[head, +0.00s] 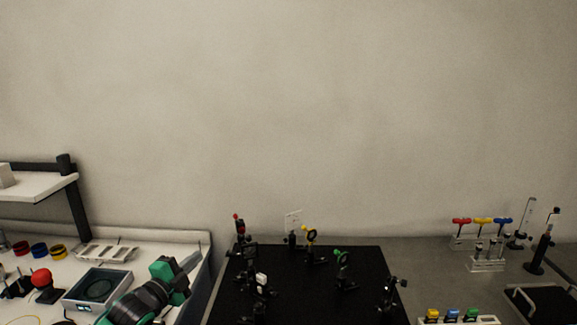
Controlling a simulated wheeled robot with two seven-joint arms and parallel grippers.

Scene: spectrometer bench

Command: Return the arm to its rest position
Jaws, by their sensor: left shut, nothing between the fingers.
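My left arm comes in at the lower left, with black and green links. Its left gripper (190,262) is shut and empty, its grey fingers pointing up and right. It shows over the right part of the white bench (190,243), left of the black optical board (300,270). No contact with any object shows. My right gripper is not in view.
The board carries several posts, including a yellow-ringed mount (310,233) and a green-ringed mount (342,257). A scale-like device (97,289) and a red knob (41,278) are left of my arm. A rack of coloured-handled tools (482,222) stands at right.

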